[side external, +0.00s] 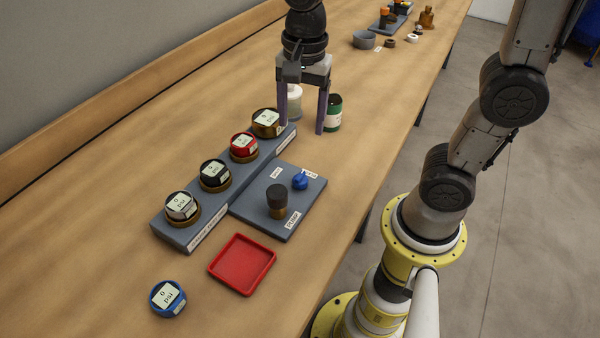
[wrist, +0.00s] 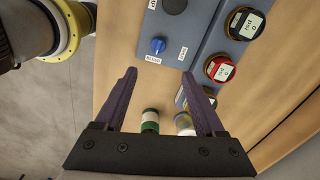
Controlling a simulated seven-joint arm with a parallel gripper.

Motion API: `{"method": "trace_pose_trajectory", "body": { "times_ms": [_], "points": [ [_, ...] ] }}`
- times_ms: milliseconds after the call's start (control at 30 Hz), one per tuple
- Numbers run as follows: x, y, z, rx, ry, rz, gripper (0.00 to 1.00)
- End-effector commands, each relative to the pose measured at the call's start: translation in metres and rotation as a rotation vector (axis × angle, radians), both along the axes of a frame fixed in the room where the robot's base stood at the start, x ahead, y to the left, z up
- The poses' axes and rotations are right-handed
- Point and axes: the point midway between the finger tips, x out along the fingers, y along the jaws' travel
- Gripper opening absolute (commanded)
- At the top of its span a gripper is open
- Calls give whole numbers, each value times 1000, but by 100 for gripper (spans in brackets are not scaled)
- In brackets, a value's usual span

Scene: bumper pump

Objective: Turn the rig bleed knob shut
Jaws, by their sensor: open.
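The blue bleed knob (side external: 300,180) sits on a flat grey plate (side external: 253,206), near the plate's far right corner, with small white labels beside it. The wrist view shows the same knob (wrist: 157,46) upper centre, with a "BLEED" label just below it. My gripper (side external: 302,128) is open and empty, its two purple fingers pointing down behind the knob in the side view. In the wrist view my gripper's tips (wrist: 160,73) lie just below the knob in the picture, with nothing between them. The knob is apart from the fingers. The knob's exact turn is hard to read.
A black-topped pump post (side external: 277,200) stands on the plate. Several gauges, including a red one (side external: 244,146), line a grey rail. A green can (side external: 333,114) and a white jar (side external: 294,102) stand close to the fingers. A red tray (side external: 242,264) and blue gauge (side external: 167,299) are nearer.

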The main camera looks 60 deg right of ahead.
Motion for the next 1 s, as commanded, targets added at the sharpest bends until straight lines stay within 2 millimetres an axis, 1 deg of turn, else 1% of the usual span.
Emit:
{"method": "trace_pose_trajectory", "body": {
  "times_ms": [33, 267, 367, 600, 800, 900, 1000],
  "points": [
    [1, 2, -6, -2, 20, 6, 72],
    [1, 4, -24, -5, 42, 16, 72],
    [0, 3, -40, -6, 43, 16, 72],
    [-1, 3, -87, -5, 45, 16, 72],
    [0, 3, -122, -5, 42, 16, 72],
    [0, 3, -135, -5, 41, 16, 72],
    [1, 3, -143, -4, 38, 16, 72]
  ]
}}
